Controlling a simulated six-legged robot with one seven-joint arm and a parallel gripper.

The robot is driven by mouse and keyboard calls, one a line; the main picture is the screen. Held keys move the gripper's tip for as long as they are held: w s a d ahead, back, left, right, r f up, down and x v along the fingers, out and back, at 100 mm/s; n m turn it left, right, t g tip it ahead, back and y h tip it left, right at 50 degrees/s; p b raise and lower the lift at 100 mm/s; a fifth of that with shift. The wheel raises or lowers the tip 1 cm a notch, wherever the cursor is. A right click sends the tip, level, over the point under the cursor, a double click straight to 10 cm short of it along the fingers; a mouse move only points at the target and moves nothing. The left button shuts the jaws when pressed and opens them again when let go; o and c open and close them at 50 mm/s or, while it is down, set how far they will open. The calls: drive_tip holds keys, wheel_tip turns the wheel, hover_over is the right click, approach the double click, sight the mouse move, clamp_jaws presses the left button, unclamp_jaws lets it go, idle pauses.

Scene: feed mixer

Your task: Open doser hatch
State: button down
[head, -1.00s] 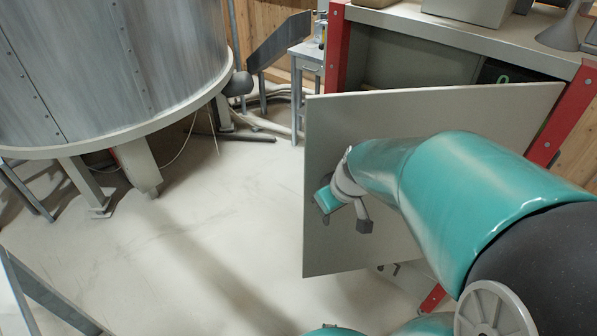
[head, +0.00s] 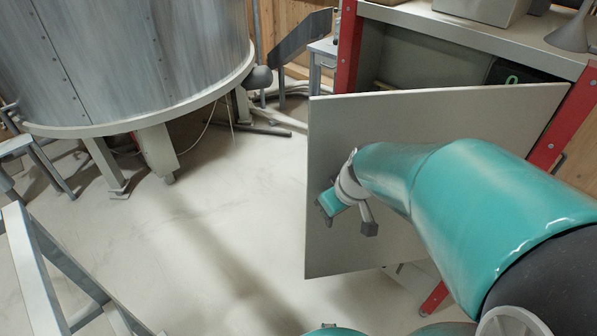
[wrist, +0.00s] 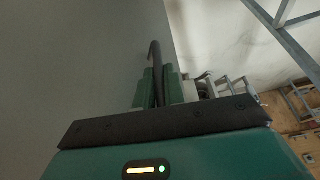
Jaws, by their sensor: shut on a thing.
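The doser hatch (head: 430,130) is a flat beige-grey panel on the red-framed cabinet. It stands swung out from the cabinet front, with the dark interior showing above its top edge. My gripper (head: 328,203) is at the panel's left side, near its free edge. In the wrist view the green fingers of my gripper (wrist: 158,88) are shut on a dark bar-like handle (wrist: 154,55), beside the hatch's grey face (wrist: 80,60). My teal arm covers the panel's lower right part.
A large grey drum (head: 130,60) on legs stands at the left. A metal railing (head: 35,265) is at the lower left. The cabinet top (head: 480,35) holds a funnel (head: 570,35) and boxes. The pale floor (head: 220,220) between drum and hatch is clear.

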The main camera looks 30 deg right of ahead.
drive_tip(key=c, duration=1.5)
unclamp_jaws()
drive_tip(key=v, duration=1.3)
drive_tip(key=shift+r, duration=0.4)
drive_tip(key=shift+s, duration=0.1)
